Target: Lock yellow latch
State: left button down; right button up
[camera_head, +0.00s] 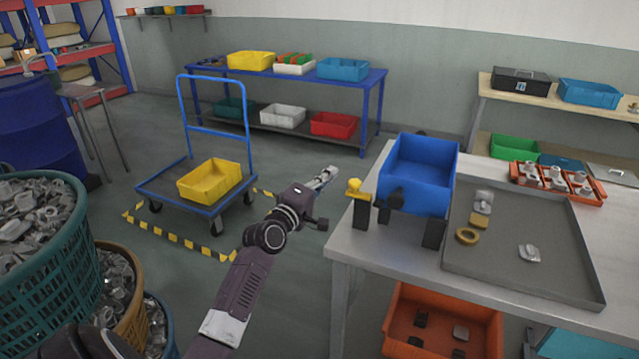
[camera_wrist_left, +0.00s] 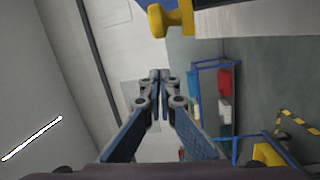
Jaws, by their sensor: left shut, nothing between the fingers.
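The yellow latch (camera_head: 357,190) stands at the left side of the blue tank (camera_head: 418,172), at the table's left edge. It also shows at the top of the left wrist view (camera_wrist_left: 172,18), with part of the blue tank (camera_wrist_left: 205,4) beside it. My left gripper (camera_head: 332,172) is shut and empty, to the left of the latch and apart from it. Its closed fingertips (camera_wrist_left: 160,74) show in the left wrist view, below the latch in the picture. Whether the latch is locked I cannot tell. My right gripper is not in view.
The grey metal table (camera_head: 365,245) carries the tank and a tray (camera_head: 520,281) with a yellow ring and metal parts. An orange bin (camera_head: 400,300) is below. A blue cart (camera_head: 160,185) with a yellow bin stands left. Baskets of parts (camera_head: 60,290) stand at front left.

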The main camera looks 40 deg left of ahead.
aim_at(356, 186)
pick_arm(q)
jog(key=d, duration=0.1)
jog(key=d+p, duration=0.2)
jog(key=shift+w+d+f, duration=0.1)
jog(key=shift+d+f, duration=0.2)
jog(key=shift+d, duration=0.05)
jog(key=d+p, duration=0.1)
jog(key=w+d+p, duration=0.1)
jog(key=d, duration=0.1)
jog(key=shift+d+r, duration=0.15)
jog(key=shift+d, duration=0.3)
jog(key=shift+f, duration=0.2)
